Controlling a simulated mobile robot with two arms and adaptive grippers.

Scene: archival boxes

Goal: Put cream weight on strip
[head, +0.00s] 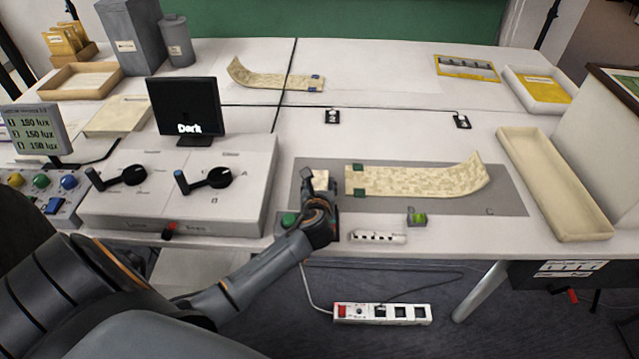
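A pale patterned strip (415,180) lies on the grey mat (440,205) with its right end curled up. Two dark green weights (358,168) sit at its left end, one on each corner. A small cream block (320,181), which looks like the cream weight, is left of the strip, just beyond my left gripper (319,200). My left gripper is low over the mat's left part, and its fingers partly cover the block. I cannot tell whether they touch or grip it. My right gripper is not in view.
A second curled strip (270,80) lies at the back. A control box with levers (180,190) and a dark screen (187,106) stand left. A green-topped block (417,218) and a white slotted bar (377,237) are at the front. A long cream tray (553,185) is right.

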